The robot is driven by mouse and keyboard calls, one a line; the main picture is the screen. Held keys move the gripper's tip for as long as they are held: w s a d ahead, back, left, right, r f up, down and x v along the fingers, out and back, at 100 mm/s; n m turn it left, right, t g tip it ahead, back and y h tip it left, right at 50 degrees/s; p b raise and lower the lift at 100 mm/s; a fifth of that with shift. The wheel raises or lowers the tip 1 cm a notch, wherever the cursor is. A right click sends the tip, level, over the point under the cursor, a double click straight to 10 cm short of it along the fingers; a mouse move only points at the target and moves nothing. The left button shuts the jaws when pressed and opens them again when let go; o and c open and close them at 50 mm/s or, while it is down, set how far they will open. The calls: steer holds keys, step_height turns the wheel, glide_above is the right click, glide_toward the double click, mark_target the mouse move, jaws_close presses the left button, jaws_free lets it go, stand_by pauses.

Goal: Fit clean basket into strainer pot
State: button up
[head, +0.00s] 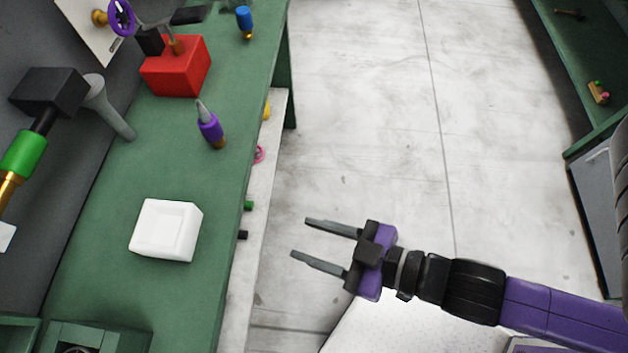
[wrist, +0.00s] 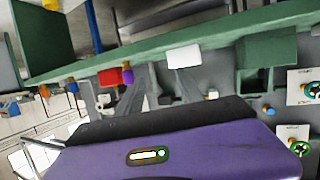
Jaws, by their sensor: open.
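My gripper (head: 300,238) is open and empty, its two grey fingers pointing left toward the green bench (head: 105,270). It is over the pale floor, apart from the bench's front edge. I cannot make out a clean basket or a strainer pot for certain in either view. A green box-like fixture (head: 125,338) at the bottom left of the head view has a dark round thing in it, cut off by the frame edge. In the wrist view, my purple gripper body fills the bottom, and the space between the fingertips is not clear.
A black-headed tool (head: 48,92) stands at the left. A green shelf (head: 590,60) stands far right; the floor between is clear.

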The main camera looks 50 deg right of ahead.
steer(key=s+d+r+m+t+h, duration=0.1)
steer(key=s+d+r+m+h, duration=0.2)
steer(key=s+d, duration=0.2)
steer(key=shift+s+d, duration=0.2)
steer(key=shift+s, duration=0.7)
steer(key=shift+c, duration=0.2)
stand_by(0.7)
